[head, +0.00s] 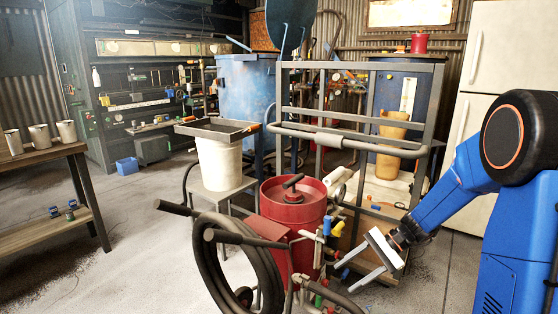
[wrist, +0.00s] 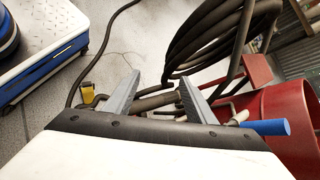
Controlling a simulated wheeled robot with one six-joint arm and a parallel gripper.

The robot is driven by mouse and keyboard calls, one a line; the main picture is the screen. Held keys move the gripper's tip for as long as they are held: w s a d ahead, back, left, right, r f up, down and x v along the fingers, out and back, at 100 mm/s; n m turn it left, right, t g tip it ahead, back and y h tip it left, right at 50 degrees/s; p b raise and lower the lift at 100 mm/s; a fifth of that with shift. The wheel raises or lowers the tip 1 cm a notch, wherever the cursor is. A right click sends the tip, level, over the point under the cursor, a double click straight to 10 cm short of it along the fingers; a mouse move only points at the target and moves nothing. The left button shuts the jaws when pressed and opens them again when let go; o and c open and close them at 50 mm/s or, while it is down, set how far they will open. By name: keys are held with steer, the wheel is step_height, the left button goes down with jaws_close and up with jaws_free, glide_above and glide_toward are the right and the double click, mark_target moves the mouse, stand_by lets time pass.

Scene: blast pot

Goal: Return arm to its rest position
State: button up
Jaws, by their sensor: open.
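My gripper (head: 368,268) is at the end of my blue arm, at the lower right of the head view. Its two grey fingers are spread apart with nothing between them. In the wrist view the open gripper (wrist: 160,95) points toward the floor and a dark hose behind it. The red blast pot (head: 292,210) stands left of my gripper in the head view, with a T-handle on its lid. Its red side also shows at the right of the wrist view (wrist: 290,125), beside a blue handle (wrist: 265,128).
A coiled black hose (head: 222,265) hangs on the pot's front. A grey metal frame (head: 350,145) stands behind it. A white bucket (head: 220,163) with a tray on top sits on a stand. A wooden table (head: 35,157) holds cups at left. Floor at lower left is clear.

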steer(key=s+d+r+n+t+h, duration=0.2)
steer(key=s+r+n+h, duration=0.1)
steer(key=s, duration=0.5)
steer(key=s+d+r+n+t+h, duration=0.2)
steer(key=s+d+r+n+h, duration=0.1)
steer(key=s, duration=0.6)
steer(key=s+d+r+n+t+h, duration=0.2)
steer(key=s+r+n+h, duration=0.2)
steer(key=s, duration=0.5)
step_height(320, 180, up, 2)
steer(key=shift+d, duration=0.25)
